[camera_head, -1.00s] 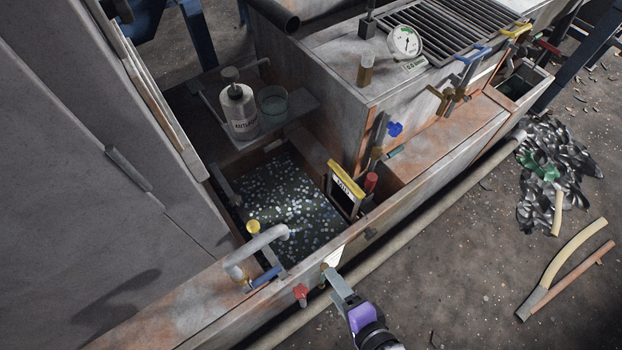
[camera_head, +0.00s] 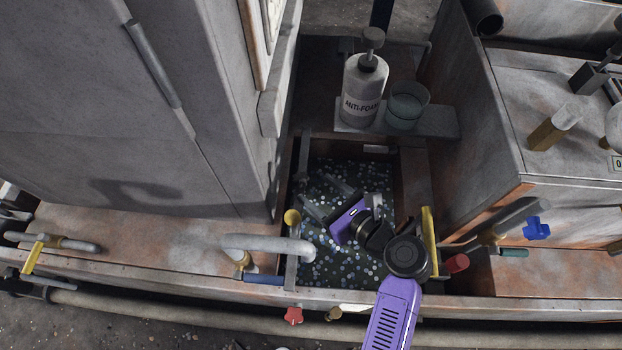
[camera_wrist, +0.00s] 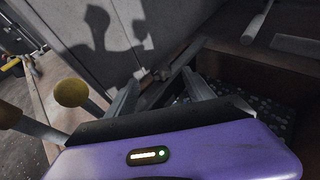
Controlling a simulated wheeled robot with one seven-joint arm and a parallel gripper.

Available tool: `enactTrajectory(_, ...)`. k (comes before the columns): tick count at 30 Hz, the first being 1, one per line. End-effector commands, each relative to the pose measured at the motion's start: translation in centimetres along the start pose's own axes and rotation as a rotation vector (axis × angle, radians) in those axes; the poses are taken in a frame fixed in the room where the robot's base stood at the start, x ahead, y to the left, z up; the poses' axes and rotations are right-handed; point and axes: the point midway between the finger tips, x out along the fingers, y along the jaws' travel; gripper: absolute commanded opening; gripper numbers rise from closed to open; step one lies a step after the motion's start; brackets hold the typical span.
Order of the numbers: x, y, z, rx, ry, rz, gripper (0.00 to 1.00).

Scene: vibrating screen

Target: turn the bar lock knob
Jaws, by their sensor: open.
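I cannot tell for sure which part is the bar lock knob. A yellow round knob (camera_head: 292,217) tops a grey bar at the left edge of the pellet-filled tank; a yellow knob (camera_wrist: 71,92) also stands left of my fingers in the wrist view. A red star-shaped knob (camera_head: 293,316) sits on the front face below, and a blue knob (camera_head: 537,228) is at the right. My gripper (camera_head: 328,198) is open and empty over the tank, right of the yellow knob and apart from it. In the wrist view its two grey fingers (camera_wrist: 160,77) are spread.
A bent grey pipe (camera_head: 268,243) runs over the tank's left edge, close to my gripper. An anti-foam bottle (camera_head: 363,92) and a clear beaker (camera_head: 407,104) stand on a shelf behind. A tall grey cabinet (camera_head: 130,110) walls the left; a yellow-edged gate (camera_head: 429,240) is at the right.

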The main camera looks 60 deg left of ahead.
Motion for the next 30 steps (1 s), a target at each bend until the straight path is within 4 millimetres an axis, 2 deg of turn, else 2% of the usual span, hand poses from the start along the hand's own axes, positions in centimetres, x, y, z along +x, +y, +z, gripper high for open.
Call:
enactTrajectory(3,2.1,0.1,-0.4,-0.003,0.001,0.002,0.61)
enactTrajectory(10,5.3,0.0,-0.3,-0.004,0.0,0.0,0.61)
enactTrajectory(15,6.3,0.0,-0.2,-0.003,0.001,-0.002,0.61)
enactTrajectory(23,6.4,0.0,-0.1,-0.003,0.001,-0.003,0.61)
enactTrajectory(26,6.4,0.0,-0.1,-0.003,0.001,-0.003,0.46)
enactTrajectory(30,6.3,0.0,-0.1,-0.003,0.001,-0.003,0.18)
